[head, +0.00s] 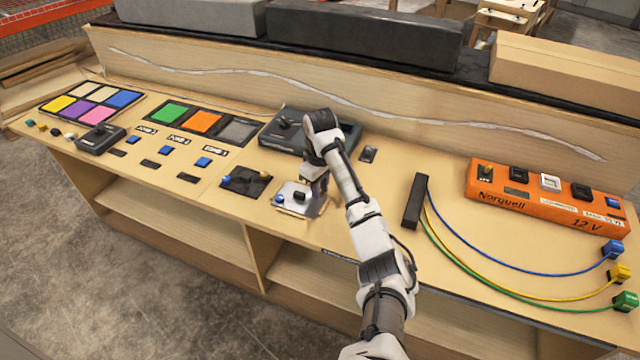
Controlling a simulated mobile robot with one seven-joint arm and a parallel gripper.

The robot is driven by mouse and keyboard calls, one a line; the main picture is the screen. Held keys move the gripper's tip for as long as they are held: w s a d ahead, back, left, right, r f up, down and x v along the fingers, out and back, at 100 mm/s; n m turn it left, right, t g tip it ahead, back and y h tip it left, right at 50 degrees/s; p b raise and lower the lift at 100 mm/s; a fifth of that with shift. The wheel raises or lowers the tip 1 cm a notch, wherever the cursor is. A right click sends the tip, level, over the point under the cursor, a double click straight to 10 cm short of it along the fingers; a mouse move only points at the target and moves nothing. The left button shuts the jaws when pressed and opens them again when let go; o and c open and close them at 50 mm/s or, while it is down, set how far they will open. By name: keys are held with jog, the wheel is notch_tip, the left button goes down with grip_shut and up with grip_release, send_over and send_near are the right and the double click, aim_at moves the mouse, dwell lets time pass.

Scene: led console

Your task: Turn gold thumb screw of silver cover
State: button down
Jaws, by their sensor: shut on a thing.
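The silver cover (298,209) is a small bright metal plate lying on the console top near its front edge, with a black part and a blue part showing on it. My gripper (317,196) points down at the right side of this cover. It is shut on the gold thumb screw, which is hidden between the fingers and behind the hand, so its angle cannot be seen. My arm covers part of the console just right of the cover.
A dark panel with knobs (246,181) sits just left of the cover. A dark grey device (283,137) stands behind it. A black block (415,202) with coloured cables and an orange Norquell 12 V box (540,204) are to the right. The console's front edge is close.

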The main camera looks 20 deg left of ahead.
jog(key=n, duration=0.4)
jog(key=shift+f+n+p, duration=0.15)
jog(key=shift+n+p, duration=0.15)
jog(key=shift+p, duration=0.1)
jog(key=n, duration=0.4)
jog(key=shift+n, duration=0.3)
jog(key=n, duration=0.4)
jog(key=shift+f, duration=0.15)
jog(key=shift+s+n, duration=0.1)
jog(key=shift+n, duration=2.4)
jog(key=c, duration=1.2)
grip_release()
jog(key=shift+w, duration=0.2)
